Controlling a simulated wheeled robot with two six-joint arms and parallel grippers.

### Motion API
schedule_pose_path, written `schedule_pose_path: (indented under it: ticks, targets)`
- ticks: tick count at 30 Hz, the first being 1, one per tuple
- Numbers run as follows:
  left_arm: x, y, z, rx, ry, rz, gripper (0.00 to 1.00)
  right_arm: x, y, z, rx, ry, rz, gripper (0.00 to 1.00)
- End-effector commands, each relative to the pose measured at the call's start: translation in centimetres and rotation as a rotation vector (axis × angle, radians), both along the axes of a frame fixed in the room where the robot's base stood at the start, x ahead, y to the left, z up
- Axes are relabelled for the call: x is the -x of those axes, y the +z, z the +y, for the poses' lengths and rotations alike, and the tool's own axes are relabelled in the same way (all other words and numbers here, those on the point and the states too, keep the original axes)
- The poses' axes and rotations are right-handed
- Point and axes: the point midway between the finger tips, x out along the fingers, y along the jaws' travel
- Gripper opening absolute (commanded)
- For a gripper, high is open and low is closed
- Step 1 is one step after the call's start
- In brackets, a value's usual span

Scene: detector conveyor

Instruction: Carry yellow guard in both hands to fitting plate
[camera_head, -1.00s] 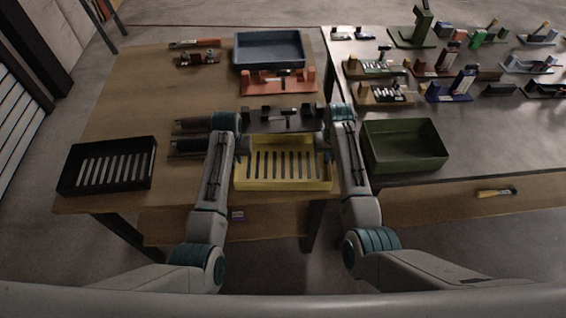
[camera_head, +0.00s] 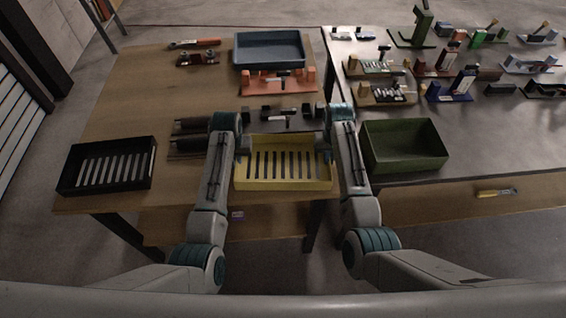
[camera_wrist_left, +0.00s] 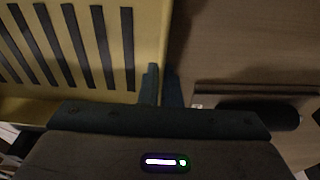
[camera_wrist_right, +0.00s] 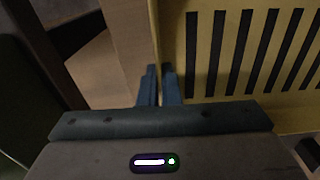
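The yellow guard (camera_head: 283,185) is a slotted, shallow tray shape near the front right of the wooden table in the head view. My left gripper (camera_wrist_left: 161,85) is shut on its left side wall, with a finger on each side. My right gripper (camera_wrist_right: 159,85) is shut on its right side wall in the same way. The guard looks level; whether it touches the table is hard to tell. A dark fixture with small blocks (camera_head: 262,127) lies just behind it, and an orange fixture (camera_head: 255,85) lies farther back. I cannot tell which is the fitting plate.
A black slotted tray (camera_head: 107,182) stands at the table's left front, and a blue-grey tray (camera_head: 270,65) at the back. Dark cylinders lie left of the dark fixture. A green bin (camera_head: 405,165) stands close to my right arm on the grey table. The wooden table's left middle is clear.

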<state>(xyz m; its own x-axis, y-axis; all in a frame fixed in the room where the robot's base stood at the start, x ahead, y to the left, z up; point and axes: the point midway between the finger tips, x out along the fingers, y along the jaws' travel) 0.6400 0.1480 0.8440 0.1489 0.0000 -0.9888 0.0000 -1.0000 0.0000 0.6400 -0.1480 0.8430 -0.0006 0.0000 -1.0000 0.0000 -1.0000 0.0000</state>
Motion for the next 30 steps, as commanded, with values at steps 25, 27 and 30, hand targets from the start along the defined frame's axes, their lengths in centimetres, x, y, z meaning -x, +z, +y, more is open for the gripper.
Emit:
schedule_pose_path:
  ticks: [25, 27, 30]
  targets:
    - [-0.1, 4.3, 0.0, 0.0, 0.0, -0.002, 0.0, -0.1, 4.3, 0.0, 0.0, 0.0, -0.003, 0.0]
    - [-0.1, 4.7, 0.0, 0.0, 0.0, -0.002, 0.0, -0.1, 4.8, 0.0, 0.0, 0.0, -0.003, 0.0]
    - [-0.1, 5.1, 0.0, 0.0, 0.0, -0.002, 0.0, -0.1, 5.1, 0.0, 0.0, 0.0, -0.003, 0.0]
